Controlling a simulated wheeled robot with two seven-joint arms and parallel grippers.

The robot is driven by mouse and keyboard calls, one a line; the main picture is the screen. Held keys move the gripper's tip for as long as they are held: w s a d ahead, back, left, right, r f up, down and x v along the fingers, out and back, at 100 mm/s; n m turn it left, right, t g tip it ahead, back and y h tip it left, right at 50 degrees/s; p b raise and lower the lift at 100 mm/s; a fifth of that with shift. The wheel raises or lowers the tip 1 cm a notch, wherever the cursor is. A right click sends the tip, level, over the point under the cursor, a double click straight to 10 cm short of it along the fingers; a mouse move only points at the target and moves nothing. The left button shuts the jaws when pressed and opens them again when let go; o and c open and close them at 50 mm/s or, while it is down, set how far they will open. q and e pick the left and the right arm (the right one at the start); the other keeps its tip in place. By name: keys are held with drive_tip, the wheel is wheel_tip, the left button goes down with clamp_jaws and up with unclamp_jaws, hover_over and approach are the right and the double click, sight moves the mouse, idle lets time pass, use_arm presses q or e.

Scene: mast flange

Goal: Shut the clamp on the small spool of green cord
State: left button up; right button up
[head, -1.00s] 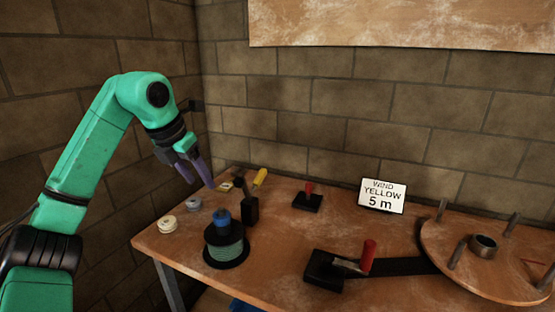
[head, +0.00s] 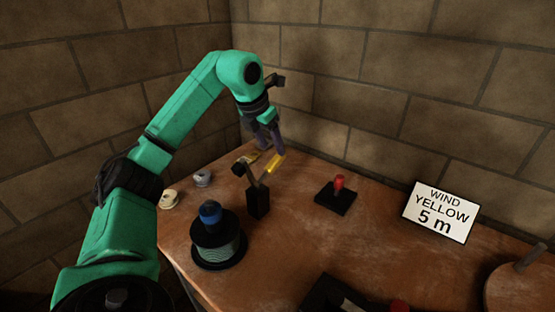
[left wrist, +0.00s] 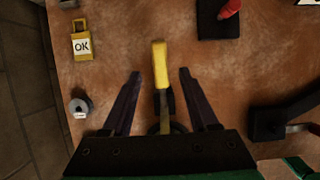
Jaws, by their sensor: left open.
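The small spool of green cord (head: 219,243) stands at the table's near left, with a blue knob (head: 210,212) on top. Just right of it is the clamp, a black post (head: 258,202) with a tilted, raised lever ending in a yellow handle (head: 276,163). My left gripper (head: 272,149) is open above and behind the post, by the handle. In the left wrist view the yellow handle (left wrist: 160,65) lies between the open fingers (left wrist: 160,74), with a visible gap on both sides. The gripper's palm hides the lower clamp. My right gripper is not in view.
Two small pale spools (head: 169,199) (head: 202,178) sit at the left edge. A yellow tag marked OK (left wrist: 82,46) lies behind the clamp. A red-handled black block (head: 336,198) stands to the right, then a sign reading WIND YELLOW 5 m (head: 439,212). A brick wall rises behind.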

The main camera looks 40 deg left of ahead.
sight(277, 157)
use_arm(q)
drive_tip(key=x, duration=0.6)
drive_tip(key=shift+w, duration=0.2)
drive_tip(key=shift+f, duration=0.15)
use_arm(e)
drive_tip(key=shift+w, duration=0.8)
use_arm(q)
drive_tip(key=shift+c, duration=0.3)
clamp_jaws()
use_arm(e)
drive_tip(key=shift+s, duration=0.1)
use_arm(q)
drive_tip(key=shift+w+a, duration=0.1)
